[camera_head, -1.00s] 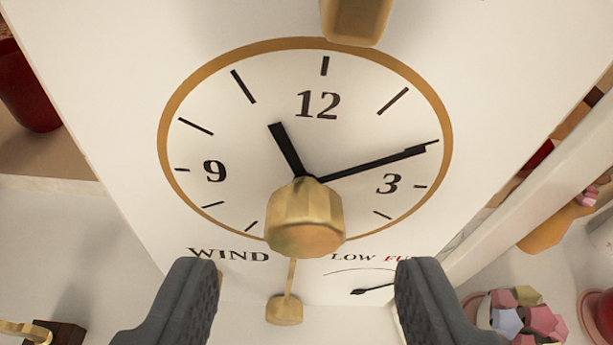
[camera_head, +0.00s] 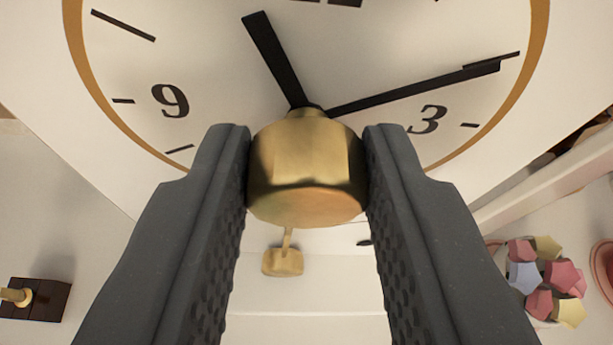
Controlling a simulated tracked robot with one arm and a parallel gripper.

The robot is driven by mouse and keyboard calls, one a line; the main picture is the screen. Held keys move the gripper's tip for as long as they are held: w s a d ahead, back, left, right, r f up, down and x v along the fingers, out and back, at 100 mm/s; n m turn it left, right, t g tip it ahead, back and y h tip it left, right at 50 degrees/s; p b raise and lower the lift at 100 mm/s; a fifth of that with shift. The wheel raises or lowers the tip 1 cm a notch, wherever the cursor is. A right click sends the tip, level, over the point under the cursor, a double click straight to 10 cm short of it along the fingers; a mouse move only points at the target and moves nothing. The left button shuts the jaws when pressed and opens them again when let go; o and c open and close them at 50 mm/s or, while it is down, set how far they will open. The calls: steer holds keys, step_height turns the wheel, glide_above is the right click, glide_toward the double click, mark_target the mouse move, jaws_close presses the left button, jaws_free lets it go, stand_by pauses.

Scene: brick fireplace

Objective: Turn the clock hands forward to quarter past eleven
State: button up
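The clock face (camera_head: 215,60) is white with a gold rim and fills the upper part of the view. The short black hour hand (camera_head: 273,60) points up and left, between the 9 and the 12. The long black minute hand (camera_head: 415,88) points right and slightly up, just past the tick above the 3's tick. A faceted brass knob (camera_head: 305,170) stands out from the face's centre and hides its lower middle. My gripper (camera_head: 308,150) has its two dark fingers closed against the knob's left and right sides, with no clear gap.
A smaller brass piece (camera_head: 283,262) hangs below the knob. A dark block with a brass peg (camera_head: 35,298) is at lower left. A cluster of pink, yellow and grey faceted pieces (camera_head: 545,280) and a red object (camera_head: 604,270) are at lower right.

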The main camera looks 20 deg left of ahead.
steer(key=shift+w+d+f+m+g+y+b, duration=0.1)
steer(key=shift+m+g+y+b, duration=0.25)
steer(key=shift+m+y, duration=0.2)
steer(key=shift+d+m+g+y+b, duration=0.1)
steer(key=shift+m+g+y+b, duration=0.3)
steer(key=shift+m+y, duration=0.65)
steer(key=shift+r+m, duration=0.2)
steer(key=shift+m, duration=0.2)
steer(key=o, duration=1)
steer(key=b+v, duration=0.2)
steer(key=v, duration=1.2)
steer(key=shift+a+r, duration=0.15)
steer(key=shift+a, duration=0.1)
